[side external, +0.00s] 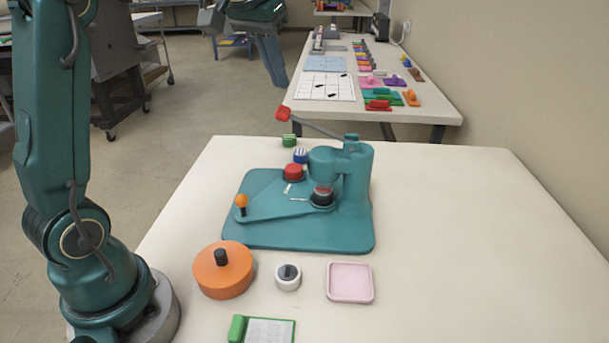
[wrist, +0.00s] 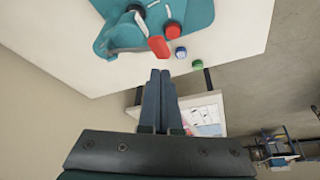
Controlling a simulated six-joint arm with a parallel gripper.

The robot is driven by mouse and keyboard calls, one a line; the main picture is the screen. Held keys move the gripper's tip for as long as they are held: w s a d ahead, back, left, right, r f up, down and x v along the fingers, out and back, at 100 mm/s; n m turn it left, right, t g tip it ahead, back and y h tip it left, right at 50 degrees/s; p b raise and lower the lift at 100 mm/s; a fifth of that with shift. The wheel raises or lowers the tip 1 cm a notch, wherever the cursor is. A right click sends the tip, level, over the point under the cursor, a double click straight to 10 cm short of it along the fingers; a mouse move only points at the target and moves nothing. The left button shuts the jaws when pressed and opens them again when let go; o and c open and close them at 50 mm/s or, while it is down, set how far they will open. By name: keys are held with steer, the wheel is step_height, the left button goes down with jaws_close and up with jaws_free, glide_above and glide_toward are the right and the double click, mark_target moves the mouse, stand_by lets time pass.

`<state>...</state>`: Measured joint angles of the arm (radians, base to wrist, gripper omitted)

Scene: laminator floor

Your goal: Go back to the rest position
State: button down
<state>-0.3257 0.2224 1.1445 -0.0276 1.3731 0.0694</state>
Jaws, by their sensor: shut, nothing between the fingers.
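My gripper (wrist: 160,73) shows in the wrist view with its two dark fingers together and nothing between them. It is held up in the air, away from the white table (side external: 480,240). The red grip (wrist: 159,47) appears just beyond the fingertips in the wrist view, with a gap I cannot judge.
Red (side external: 293,172), blue (side external: 300,155) and green (side external: 289,140) round pieces lie near the press. An orange round container (side external: 222,270), a small white round piece (side external: 288,277), a pink tray (side external: 349,282) and a green clipboard (side external: 265,331) stand in front. The table's right side is clear.

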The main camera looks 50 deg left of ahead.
steer(key=s+d+r+m+t, duration=0.1)
steer(key=s+d+r, duration=0.2)
steer(key=s+d, duration=0.1)
steer(key=s+d+f+m, duration=0.1)
steer(key=s+d+f, duration=0.2)
steer(key=s+f, duration=0.3)
steer(key=s+d+f+m+h, duration=0.1)
steer(key=s+d+f, duration=0.2)
steer(key=s+f, duration=0.4)
steer(key=shift+s+d, duration=0.25)
steer(key=shift+s, duration=0.25)
